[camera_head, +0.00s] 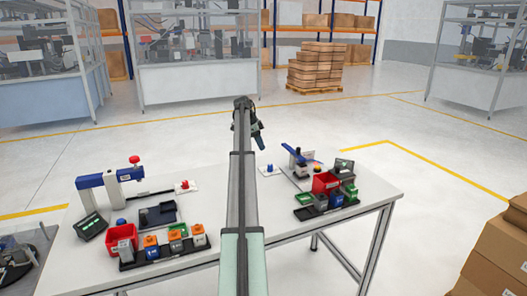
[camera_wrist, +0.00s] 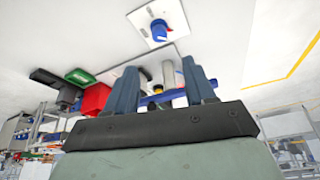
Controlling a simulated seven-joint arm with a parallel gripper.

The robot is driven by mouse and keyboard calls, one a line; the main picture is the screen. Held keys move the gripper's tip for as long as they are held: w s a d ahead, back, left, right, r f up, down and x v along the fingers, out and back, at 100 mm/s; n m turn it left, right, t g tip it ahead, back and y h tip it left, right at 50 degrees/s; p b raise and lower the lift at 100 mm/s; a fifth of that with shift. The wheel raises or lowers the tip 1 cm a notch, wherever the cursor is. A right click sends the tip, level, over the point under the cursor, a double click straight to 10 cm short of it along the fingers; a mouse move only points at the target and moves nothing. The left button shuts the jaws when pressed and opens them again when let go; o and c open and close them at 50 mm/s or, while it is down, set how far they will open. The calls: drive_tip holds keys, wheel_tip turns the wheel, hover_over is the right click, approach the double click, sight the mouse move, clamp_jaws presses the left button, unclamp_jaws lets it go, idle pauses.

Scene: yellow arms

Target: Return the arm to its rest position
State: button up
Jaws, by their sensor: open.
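My arm (camera_head: 243,200) stretches forward over the middle of the white table (camera_head: 330,222). My gripper (camera_head: 260,142) is at its far end, small in the head view, and appears to be above the far side of the table. In the wrist view the two dark blue-grey fingers of my gripper (camera_wrist: 163,82) stand apart. Nothing is visibly held between them. Parts of a blue and grey fixture show behind the gap, away from the fingers. The arm hides the middle strip of the table.
A blue press (camera_head: 103,180), a red bin (camera_head: 121,238) and several small boxes stand at left. A second red bin (camera_head: 326,182) and a blue-handled fixture (camera_head: 295,155) stand at right. A blue knob (camera_wrist: 160,30) sits on a white plate. Cardboard boxes (camera_head: 500,250) are at lower right.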

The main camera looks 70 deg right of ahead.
drive_tip(key=shift+w+a+r, duration=0.1)
drive_tip(key=shift+w+r, duration=0.15)
drive_tip(key=shift+r, duration=0.4)
drive_tip(key=shift+w, duration=0.1)
